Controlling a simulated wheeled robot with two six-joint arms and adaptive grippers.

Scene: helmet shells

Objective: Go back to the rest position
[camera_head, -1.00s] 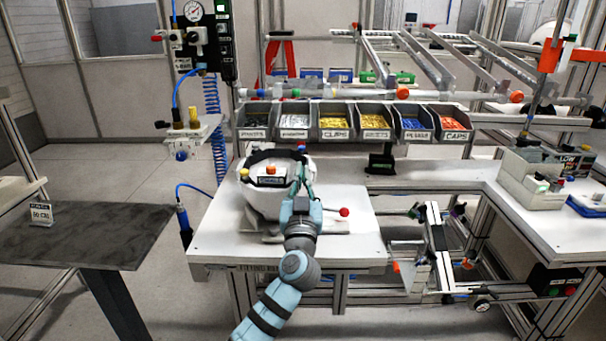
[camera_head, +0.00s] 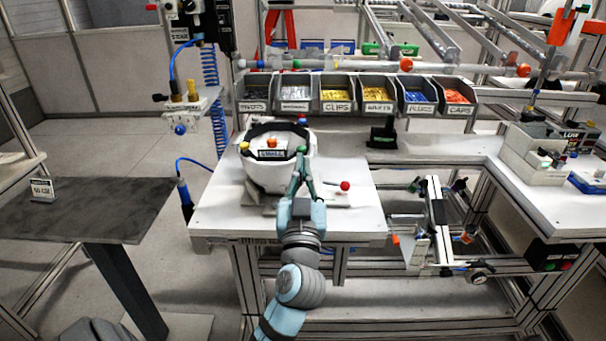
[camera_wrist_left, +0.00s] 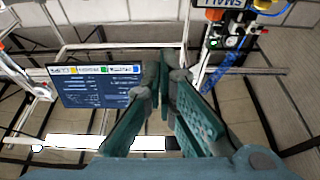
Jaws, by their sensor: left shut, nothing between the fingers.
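My left gripper (camera_head: 301,172) is in front of the right side of the white helmet shell (camera_head: 262,178) in the head view. Its green fingers are shut and empty, and point away from me. In the left wrist view the closed fingers (camera_wrist_left: 165,75) point toward a dark screen (camera_wrist_left: 98,86) and rails, with nothing between them. The shell sits on the white bench with a black label band and colored knobs on its rim. The gripper overlaps the shell's right edge in the picture; I cannot tell the gap. The right gripper is out of view.
Labelled parts bins (camera_head: 335,95) line the back of the bench (camera_head: 350,222). A red ball-ended lever (camera_head: 345,186) stands right of the shell. A dark side table (camera_head: 90,215) is at the left. A grey box (camera_head: 535,155) stands on the right bench. Open floor lies between.

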